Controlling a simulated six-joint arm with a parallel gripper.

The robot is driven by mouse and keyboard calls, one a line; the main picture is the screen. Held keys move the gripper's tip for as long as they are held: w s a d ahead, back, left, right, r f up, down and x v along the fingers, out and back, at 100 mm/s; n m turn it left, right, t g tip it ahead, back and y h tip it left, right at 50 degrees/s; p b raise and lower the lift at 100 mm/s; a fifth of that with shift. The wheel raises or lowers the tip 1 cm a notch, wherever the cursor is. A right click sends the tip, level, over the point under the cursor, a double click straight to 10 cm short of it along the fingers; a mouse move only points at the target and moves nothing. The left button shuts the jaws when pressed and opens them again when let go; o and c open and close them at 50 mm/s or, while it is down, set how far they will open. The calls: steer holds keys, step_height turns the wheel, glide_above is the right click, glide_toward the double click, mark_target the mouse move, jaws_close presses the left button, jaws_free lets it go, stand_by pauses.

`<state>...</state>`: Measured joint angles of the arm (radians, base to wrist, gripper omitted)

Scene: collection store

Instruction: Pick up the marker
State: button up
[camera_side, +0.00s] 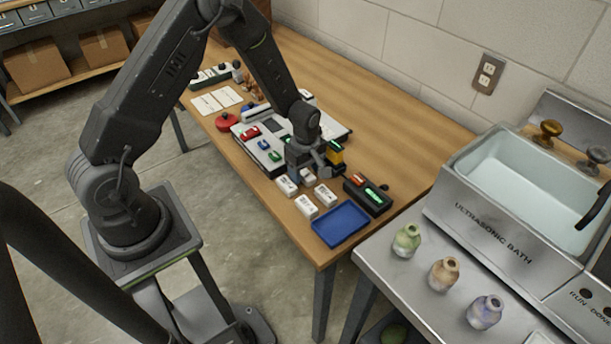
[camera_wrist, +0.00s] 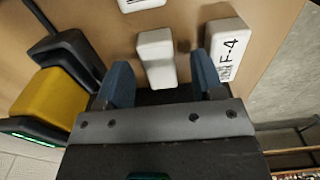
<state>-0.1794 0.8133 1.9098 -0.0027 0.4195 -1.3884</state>
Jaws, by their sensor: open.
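No pen-like marker can be made out; small white labelled blocks that may be the markers stand near the table's front edge. In the side view they include a front one (camera_side: 306,207), a right one (camera_side: 325,195) and a left one (camera_side: 287,186). My gripper (camera_side: 304,168) is low over this group, pointing down. In the wrist view my gripper (camera_wrist: 160,72) is open, with a white block (camera_wrist: 157,57) between or just beyond its dark blue fingers. I cannot tell whether they touch it. Another block (camera_wrist: 229,47), marked F-4, lies just outside the right finger.
A blue tray (camera_side: 340,225) lies at the table corner. A black device with a green display (camera_side: 374,194) is beside it. A yellow and black tool (camera_side: 336,156) stands close to my gripper; it shows left in the wrist view (camera_wrist: 50,93). A white board (camera_side: 252,143) lies behind.

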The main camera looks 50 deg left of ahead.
steer(key=shift+f, duration=0.45)
steer(key=c, duration=1)
steer(key=shift+r, duration=0.1)
